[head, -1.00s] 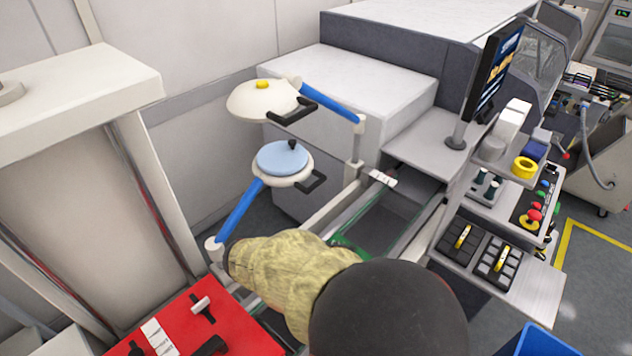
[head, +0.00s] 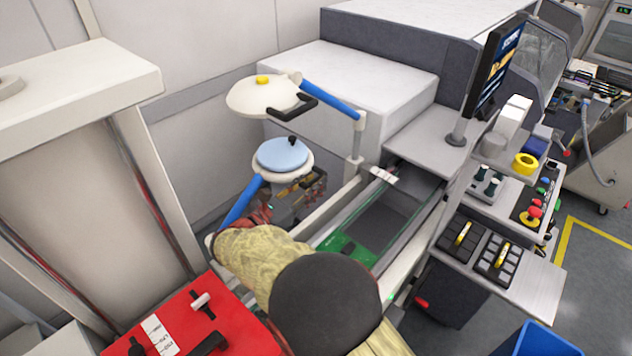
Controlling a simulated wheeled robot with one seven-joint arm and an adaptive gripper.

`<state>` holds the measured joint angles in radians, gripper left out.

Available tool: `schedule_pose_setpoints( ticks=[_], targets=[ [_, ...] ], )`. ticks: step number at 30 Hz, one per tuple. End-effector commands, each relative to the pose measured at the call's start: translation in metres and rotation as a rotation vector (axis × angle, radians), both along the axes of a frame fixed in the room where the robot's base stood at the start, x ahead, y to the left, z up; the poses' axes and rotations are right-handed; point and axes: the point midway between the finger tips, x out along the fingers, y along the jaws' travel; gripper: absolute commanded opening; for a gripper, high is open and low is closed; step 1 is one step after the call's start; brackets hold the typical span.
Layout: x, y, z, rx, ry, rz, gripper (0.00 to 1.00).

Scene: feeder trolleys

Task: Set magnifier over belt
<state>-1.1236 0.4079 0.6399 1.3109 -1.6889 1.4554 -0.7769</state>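The magnifier (head: 283,154) has a pale blue round lens in a cream ring, carried on a blue arm (head: 242,199) that rises from a post at lower left. It hangs to the left of the belt (head: 385,222), which runs between pale rails and bears a green board (head: 345,247). My sleeved forearm hides the near end of the belt.
A second cream lamp head (head: 262,97) with a yellow knob hangs above and behind on another blue arm. A monitor (head: 495,65) and a control panel (head: 530,205) stand right of the belt.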

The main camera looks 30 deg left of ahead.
Motion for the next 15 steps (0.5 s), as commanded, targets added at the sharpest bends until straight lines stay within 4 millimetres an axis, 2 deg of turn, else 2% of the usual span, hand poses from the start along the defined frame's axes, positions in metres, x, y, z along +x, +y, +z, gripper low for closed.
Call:
schedule_pose_setpoints(
  ticks=[6, 15],
  targets=[
    [0.016, -0.005, 0.0, 0.001, 0.001, 0.0, 0.27],
    [0.017, -0.005, 0.0, 0.001, 0.001, 0.0, 0.26]
  ],
)
